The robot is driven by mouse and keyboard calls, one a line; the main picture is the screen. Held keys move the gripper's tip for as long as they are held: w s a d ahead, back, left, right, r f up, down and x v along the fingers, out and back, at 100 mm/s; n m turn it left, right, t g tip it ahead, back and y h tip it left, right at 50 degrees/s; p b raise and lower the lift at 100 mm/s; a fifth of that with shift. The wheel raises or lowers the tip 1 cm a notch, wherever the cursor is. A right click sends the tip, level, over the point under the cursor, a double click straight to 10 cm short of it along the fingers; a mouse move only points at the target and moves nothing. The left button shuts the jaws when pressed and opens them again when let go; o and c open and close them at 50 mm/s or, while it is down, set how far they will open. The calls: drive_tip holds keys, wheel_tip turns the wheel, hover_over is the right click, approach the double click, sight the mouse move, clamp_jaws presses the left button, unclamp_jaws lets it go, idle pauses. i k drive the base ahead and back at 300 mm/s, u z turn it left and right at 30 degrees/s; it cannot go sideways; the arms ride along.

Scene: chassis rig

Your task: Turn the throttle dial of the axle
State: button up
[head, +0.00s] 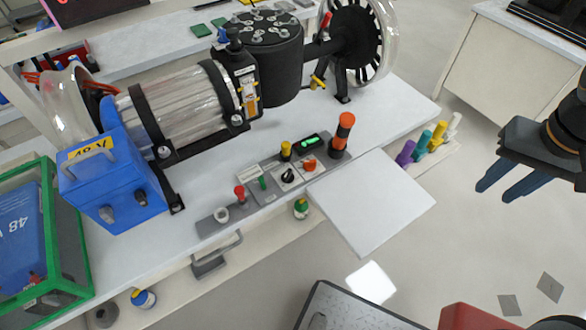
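The axle rig, a long machine with a clear ribbed cylinder (190,105), a black drum (268,50) and a dark spoked wheel (358,42), stands on a white bench. In front of it is a grey control panel (268,197). A small black dial with a light pointer (288,176) sits on the panel, between a green switch and an orange-red knob; it looks like the throttle dial, though no label can be read. My gripper (494,194) is at the right, over the floor, well away from the panel. Its two blue-grey fingers are apart, with nothing between them.
A red button (240,194), yellow knob (286,150), green-lit display (306,143) and orange-black stack light (343,131) crowd around the dial. A white board (371,205) juts out at the bench front. Coloured cylinders (422,142) stand at right. Floor under my gripper is clear.

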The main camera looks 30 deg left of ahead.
sight(288, 177)
drive_tip(key=k, duration=0.65)
drive_tip(key=u, duration=0.85)
drive_tip(key=i, duration=0.45)
